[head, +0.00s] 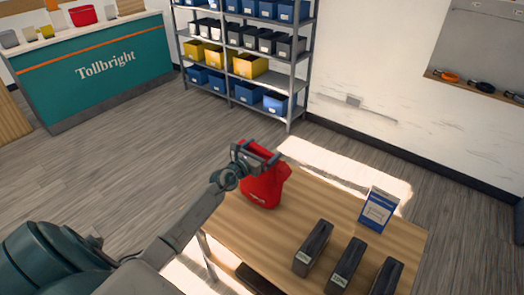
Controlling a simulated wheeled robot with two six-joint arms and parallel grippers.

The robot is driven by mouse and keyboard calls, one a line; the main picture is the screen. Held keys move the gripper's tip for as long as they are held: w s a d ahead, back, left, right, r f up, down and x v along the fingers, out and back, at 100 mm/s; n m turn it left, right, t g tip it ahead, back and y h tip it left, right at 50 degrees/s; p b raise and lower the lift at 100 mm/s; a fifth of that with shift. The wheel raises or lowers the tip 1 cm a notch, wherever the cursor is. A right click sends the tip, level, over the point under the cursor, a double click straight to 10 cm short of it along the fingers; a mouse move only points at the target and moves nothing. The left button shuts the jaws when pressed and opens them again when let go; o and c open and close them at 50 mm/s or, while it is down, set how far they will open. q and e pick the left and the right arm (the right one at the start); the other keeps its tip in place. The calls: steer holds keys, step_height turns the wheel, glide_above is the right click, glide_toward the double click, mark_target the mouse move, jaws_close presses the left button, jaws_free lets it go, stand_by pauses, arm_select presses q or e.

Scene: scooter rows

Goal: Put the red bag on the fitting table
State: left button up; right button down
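The red bag (264,187) is at the far left corner of a light wooden table (240,228), which looks like the fitting table. The bag looks upright, and its base appears at the tabletop; I cannot tell if it rests there or hangs just above. My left gripper (257,153) is at the bag's top, with one finger on each side and red showing between them. I cannot tell whether the fingers press on it. The gripper hides part of the bag's upper edge. My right gripper is not in view.
Three dark upright boxes (313,248) stand at the table's near right, with a blue and white sign (379,208) behind them. A shelf rack (290,85) of bins stands at the back. A teal counter (100,72) is at the left. The floor between is clear.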

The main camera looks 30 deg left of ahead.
arm_select(q)
steer(key=shift+r, duration=0.2)
steer(key=s+a+p, duration=0.1)
steer(key=s+p, duration=0.2)
steer(key=s, duration=0.9)
steer(key=shift+r, duration=0.2)
